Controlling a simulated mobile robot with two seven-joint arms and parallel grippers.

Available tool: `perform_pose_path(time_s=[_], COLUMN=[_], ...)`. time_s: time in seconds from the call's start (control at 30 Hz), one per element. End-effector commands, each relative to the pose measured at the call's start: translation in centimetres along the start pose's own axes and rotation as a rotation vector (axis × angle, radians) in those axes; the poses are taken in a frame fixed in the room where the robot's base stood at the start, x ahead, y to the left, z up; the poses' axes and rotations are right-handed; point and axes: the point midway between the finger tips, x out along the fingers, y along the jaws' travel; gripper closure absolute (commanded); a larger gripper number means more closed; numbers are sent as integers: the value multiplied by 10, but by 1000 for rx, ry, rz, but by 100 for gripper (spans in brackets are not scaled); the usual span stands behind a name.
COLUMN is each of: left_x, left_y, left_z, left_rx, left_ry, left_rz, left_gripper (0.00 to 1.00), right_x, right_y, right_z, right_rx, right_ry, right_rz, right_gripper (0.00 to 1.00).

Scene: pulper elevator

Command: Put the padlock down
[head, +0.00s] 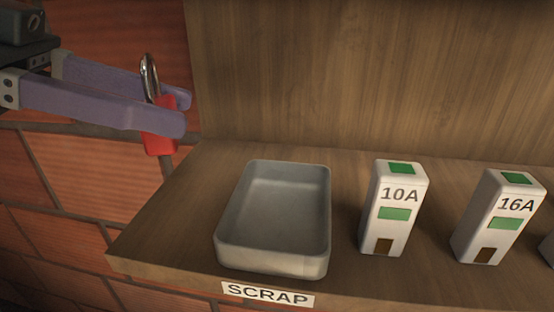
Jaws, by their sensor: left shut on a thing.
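A red padlock (161,141) with a silver shackle hangs between the purple fingers of my left gripper (184,111) in the head view. The gripper is shut on it, and the near finger hides part of its body. The padlock is upright with the shackle on top. It is held off to the left of the wooden shelf, in front of the brick wall, above and to the left of the grey tray. My right gripper is not in view.
An empty grey tray (322,225) stands on the wooden shelf (175,235), above a label reading SCRAP (268,295). White blocks marked 10A (393,210) and 16A (499,218) stand to its right. A brick wall (95,185) is at left. Bare shelf lies left of the tray.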

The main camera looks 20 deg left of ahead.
Motion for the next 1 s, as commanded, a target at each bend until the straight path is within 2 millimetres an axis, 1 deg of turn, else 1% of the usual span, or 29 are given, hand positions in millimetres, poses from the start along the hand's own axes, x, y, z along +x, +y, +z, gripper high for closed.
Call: perform_pose_path(time_s=[0.03,0.1,0.27,0.4,0.47,0.53,0.77,0.9,0.93,1.0], left_x=[5,9,15,24,27,28,28,30,29,29], left_y=[0,0,0,0,0,0,0,0,0,0], left_z=[12,23,37,58,64,67,66,70,69,69], left_rx=[-5,-4,-1,-3,-2,1,2,1,1,1], left_ry=[1,0,1,2,1,1,1,2,1,0], left_rz=[0,0,-1,-1,-1,-1,0,-1,0,0], left_gripper=[100,100,100,100,100,100,100,100,45,37], right_x=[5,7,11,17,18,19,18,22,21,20], right_y=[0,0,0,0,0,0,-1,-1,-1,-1], right_z=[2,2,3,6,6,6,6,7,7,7], right_rx=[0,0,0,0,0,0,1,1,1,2], right_ry=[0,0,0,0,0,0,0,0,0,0], right_rz=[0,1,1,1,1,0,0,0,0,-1], right_gripper=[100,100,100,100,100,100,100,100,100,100])
